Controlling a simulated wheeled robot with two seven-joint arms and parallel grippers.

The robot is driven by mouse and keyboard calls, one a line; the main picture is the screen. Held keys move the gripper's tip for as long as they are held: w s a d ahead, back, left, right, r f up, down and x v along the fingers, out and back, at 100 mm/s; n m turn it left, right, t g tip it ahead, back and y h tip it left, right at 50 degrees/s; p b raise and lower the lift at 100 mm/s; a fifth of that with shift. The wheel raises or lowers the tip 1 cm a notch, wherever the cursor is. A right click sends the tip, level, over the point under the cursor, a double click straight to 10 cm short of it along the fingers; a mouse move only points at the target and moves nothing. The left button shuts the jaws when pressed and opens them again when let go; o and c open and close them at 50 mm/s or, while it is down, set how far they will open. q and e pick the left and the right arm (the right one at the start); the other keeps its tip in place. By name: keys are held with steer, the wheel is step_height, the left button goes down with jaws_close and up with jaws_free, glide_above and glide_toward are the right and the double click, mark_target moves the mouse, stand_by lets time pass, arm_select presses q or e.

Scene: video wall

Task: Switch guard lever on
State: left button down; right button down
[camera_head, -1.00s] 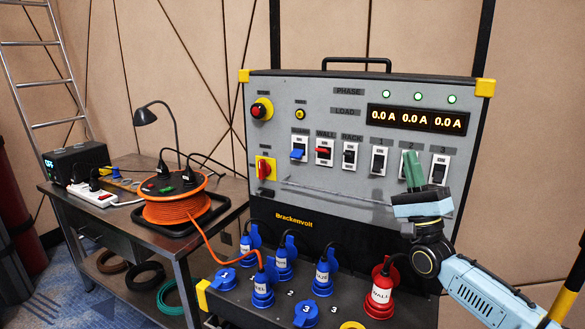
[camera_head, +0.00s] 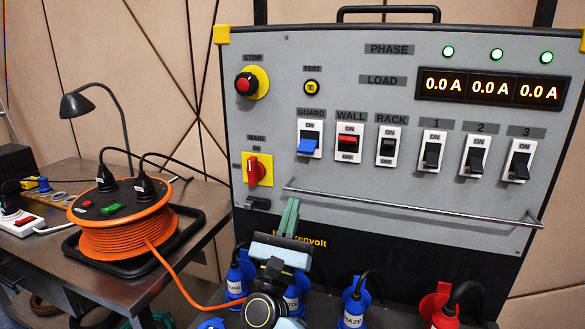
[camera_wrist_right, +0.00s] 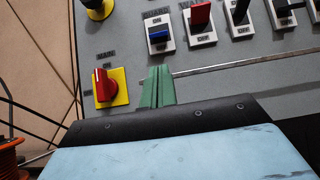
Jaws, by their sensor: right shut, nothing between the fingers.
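The guard lever (camera_head: 308,147) is a small blue switch on a white plate under the GUARD label. It points down, with ON visible above it. In the right wrist view the blue guard lever (camera_wrist_right: 160,35) shows near the top, beyond my fingertips. My right gripper (camera_head: 289,216) has green fingers, shut together and empty. Its tips appear below the guard lever, near the left end of the rail, and do not touch the lever. In the wrist view my right gripper (camera_wrist_right: 157,84) appears right of the red main switch (camera_wrist_right: 103,86). My left gripper is out of view.
A metal rail (camera_head: 410,205) runs across the panel below the switches. The red wall lever (camera_head: 348,141) is just right of the guard lever. Blue plugs (camera_head: 352,310) stand on the ledge below. An orange cable reel (camera_head: 125,225) is on the left table.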

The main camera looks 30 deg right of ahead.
mark_target(302, 190)
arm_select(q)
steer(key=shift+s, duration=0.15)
arm_select(e)
steer(key=shift+s, duration=0.15)
steer(key=x, duration=0.8)
steer(key=shift+d+r, duration=0.2)
steer(key=shift+w+d+r, duration=0.4)
steer(key=shift+w, duration=0.05)
arm_select(q)
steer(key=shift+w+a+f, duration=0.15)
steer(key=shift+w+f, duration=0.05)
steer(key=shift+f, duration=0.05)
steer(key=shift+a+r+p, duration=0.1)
steer(key=shift+p, duration=0.25)
arm_select(e)
steer(key=shift+r+g, duration=0.1)
steer(key=shift+g, duration=0.2)
